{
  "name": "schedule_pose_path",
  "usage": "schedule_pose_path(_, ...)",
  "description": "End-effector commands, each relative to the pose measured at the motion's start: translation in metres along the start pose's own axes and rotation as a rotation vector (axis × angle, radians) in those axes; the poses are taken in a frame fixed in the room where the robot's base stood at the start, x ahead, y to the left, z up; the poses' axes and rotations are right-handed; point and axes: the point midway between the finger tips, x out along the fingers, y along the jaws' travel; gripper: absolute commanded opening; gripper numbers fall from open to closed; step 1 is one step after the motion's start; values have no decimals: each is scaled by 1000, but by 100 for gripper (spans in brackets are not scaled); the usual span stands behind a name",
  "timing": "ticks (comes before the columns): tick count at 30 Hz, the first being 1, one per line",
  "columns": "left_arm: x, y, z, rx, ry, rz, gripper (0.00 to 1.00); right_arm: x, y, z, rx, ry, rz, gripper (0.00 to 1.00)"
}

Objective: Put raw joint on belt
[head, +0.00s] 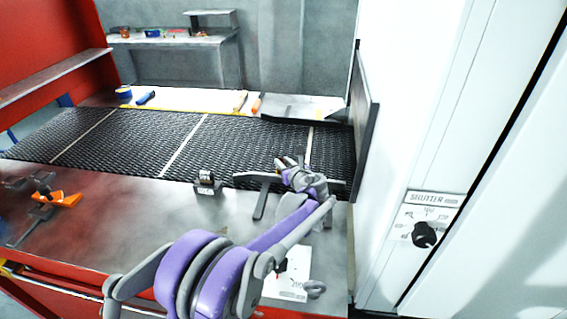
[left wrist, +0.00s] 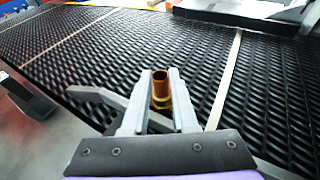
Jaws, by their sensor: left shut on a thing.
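The raw joint (left wrist: 160,88) is a short copper-coloured tube with a brass-coloured lower part. In the left wrist view it stands roughly upright between the two fingers of my left gripper (left wrist: 160,80), which is shut on it. The black mesh belt (head: 240,145) runs across the head view, and my left gripper (head: 289,162) is over its near edge towards the right end. The belt's woven surface (left wrist: 85,55) fills the left wrist view beyond the fingers. I cannot tell whether the joint touches the belt. My right gripper is not in view.
Pale strips cross the belt. A grey bar (head: 260,204) lies by its near edge, beside a small block with a dark, ring-like part (head: 207,180). An orange clamp (head: 58,198) is at left. A dark upright panel (head: 363,125) closes the right end. The middle belt is clear.

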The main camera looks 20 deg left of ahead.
Motion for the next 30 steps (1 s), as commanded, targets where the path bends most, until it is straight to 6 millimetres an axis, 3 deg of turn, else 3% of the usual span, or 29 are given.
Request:
schedule_pose_path(2,1,0,-3,1,0,0,0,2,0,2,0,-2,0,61)
schedule_pose_path(3,1,0,-3,0,0,0,30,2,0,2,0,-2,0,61)
schedule_pose_path(8,1,0,-2,0,0,0,56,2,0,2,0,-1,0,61)
schedule_pose_path(20,-7,0,1,1,0,-1,56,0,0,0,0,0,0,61)
schedule_pose_path(30,-76,-1,-1,2,0,-4,56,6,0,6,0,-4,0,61)
